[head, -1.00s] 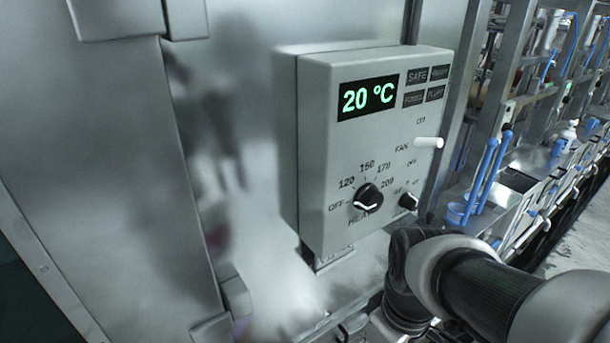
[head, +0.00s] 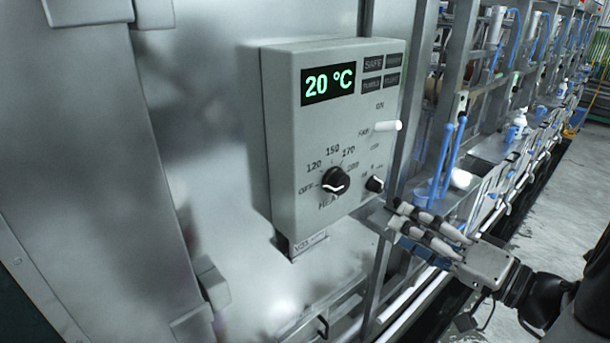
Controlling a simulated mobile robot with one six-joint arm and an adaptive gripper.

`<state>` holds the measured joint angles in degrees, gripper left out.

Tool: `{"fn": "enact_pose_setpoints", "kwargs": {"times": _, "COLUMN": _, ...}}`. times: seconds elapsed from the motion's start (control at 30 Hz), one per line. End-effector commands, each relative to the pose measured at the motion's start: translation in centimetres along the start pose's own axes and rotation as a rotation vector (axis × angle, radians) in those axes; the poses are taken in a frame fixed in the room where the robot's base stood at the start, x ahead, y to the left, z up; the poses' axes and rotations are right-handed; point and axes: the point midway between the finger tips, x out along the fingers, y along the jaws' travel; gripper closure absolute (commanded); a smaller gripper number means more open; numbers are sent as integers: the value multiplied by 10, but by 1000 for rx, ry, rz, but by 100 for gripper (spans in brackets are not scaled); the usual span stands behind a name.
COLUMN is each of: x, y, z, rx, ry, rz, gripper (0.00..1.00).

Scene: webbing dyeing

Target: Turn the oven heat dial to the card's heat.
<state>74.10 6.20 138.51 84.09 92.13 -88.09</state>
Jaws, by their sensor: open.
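The heat dial (head: 335,181) is a round black knob with a white mark, low on the pale grey control box (head: 285,140). Its printed scale reads OFF, 120, 150, 170 and 200. The white mark lies along the knob's lower side and seems to point left towards OFF. The green display (head: 328,84) reads 20 °C. My gripper (head: 397,215) is open and empty, to the right of the dial and slightly lower, apart from it, fingers pointing left towards the box. No heat card can be made out.
A smaller black knob (head: 374,184) sits right of the dial, on the gripper's side. A white fan lever (head: 387,126) sticks out above it. Blue-handled tools (head: 447,160) stand in a holder behind the gripper. The steel oven wall (head: 215,130) is bare left of the box.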

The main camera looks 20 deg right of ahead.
Motion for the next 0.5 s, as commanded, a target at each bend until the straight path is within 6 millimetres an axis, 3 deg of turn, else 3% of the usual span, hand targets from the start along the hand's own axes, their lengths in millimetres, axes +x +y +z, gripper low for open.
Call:
{"fn": "enact_pose_setpoints", "kwargs": {"times": 0.17, "x": 3, "y": 0, "z": -12, "rx": -13, "ry": 49, "rz": -9, "gripper": 38}}
{"fn": "enact_pose_setpoints", "kwargs": {"times": 0.5, "x": 68, "y": -1, "z": -12, "rx": -10, "ry": 40, "rz": -10, "gripper": 38}}
